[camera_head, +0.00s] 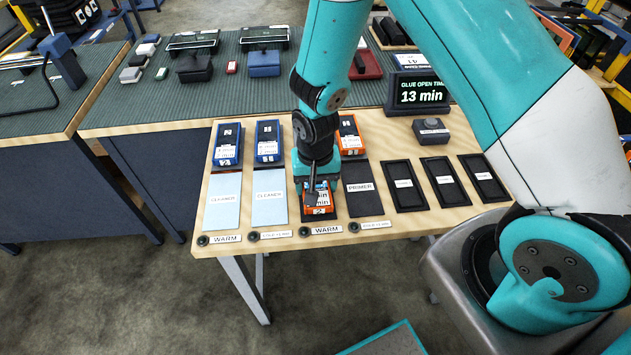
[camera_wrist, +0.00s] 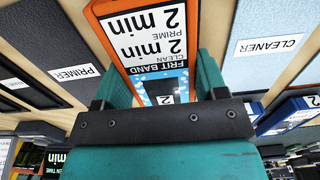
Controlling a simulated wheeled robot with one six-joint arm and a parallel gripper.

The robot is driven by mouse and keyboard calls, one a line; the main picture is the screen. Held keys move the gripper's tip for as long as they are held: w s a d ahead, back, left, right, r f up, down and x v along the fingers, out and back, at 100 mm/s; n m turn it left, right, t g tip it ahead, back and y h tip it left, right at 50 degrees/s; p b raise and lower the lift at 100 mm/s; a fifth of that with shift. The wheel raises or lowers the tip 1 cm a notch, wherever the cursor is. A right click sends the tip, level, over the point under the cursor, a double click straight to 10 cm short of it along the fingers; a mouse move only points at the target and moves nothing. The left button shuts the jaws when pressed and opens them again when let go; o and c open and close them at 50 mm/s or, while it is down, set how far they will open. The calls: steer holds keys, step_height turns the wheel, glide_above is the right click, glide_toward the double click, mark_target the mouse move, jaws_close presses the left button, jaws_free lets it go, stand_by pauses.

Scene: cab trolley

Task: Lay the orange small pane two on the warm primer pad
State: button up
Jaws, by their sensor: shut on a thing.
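The orange small pane two (camera_head: 320,208) has an orange frame, a white label and a number 2. My gripper (camera_head: 317,185) is shut on it from above. In the wrist view the pane (camera_wrist: 142,32) sits between my two teal fingers (camera_wrist: 160,85), its "FRIT BAND" label facing up. The warm primer pad (camera_head: 338,212) is a dark strip behind the "WARM" label, mostly hidden under the pane and my gripper. The pane is lined up over this pad; I cannot tell whether it touches it.
Right of it lies the other primer pad (camera_head: 361,198); left lies a light blue cleaner pad (camera_head: 270,197). Blue panes (camera_head: 228,142) (camera_head: 268,141) and another orange pane (camera_head: 350,137) stand behind. Several black trays (camera_head: 404,188) lie at right. A sign (camera_head: 421,93) reads 13 min.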

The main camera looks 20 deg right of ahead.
steer(key=shift+f, duration=0.2)
steer(key=o, duration=1.1)
steer(key=shift+r, duration=0.1)
step_height(320, 180, up, 12)
steer(key=b, duration=0.1)
steer(key=s+a+r+n+y, duration=0.1)
steer(key=s+r+n, duration=0.2)
steer(key=s+r, duration=0.2)
steer(key=s+a+r+n+y, duration=0.1)
steer(key=s+a+r+n, duration=0.1)
steer(key=s+r+n, duration=0.2)
steer(key=s+a+r+n+y, duration=0.1)
steer(key=s+r+n+y, duration=0.1)
steer(key=s+r, duration=0.6)
steer(key=shift+s+a+r+n, duration=0.15)
steer(key=shift+s+n, duration=0.25)
steer(key=shift+n, duration=0.05)
steer(key=shift+s+a+r+n, duration=0.1)
steer(key=shift+s+n, duration=0.3)
steer(key=shift+n, duration=0.05)
